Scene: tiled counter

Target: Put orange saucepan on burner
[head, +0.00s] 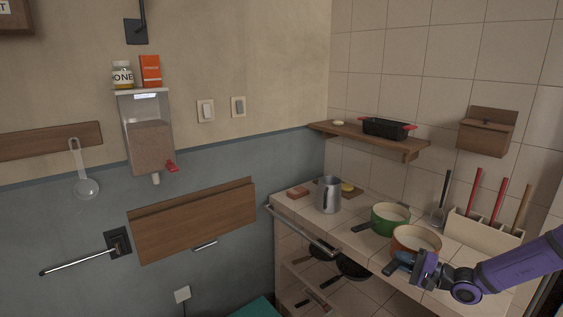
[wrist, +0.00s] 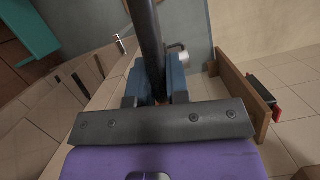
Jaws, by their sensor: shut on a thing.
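The orange saucepan (head: 417,237) is on the tiled counter in the head view, right of a green saucepan (head: 390,218). My gripper (head: 402,262) is at its near left side, where the handle is. In the wrist view, my gripper (wrist: 154,92) is shut on the saucepan's dark handle (wrist: 148,40), which runs up between the blue fingers. The pan body is mostly hidden there behind the gripper. I cannot tell whether the saucepan touches the counter. I cannot make out a burner in either view.
A rack with upright handles (head: 484,226) is behind on the right. A wall shelf (head: 370,137) holds a black pot (head: 387,127). A metal rail (head: 303,232) runs along the counter front.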

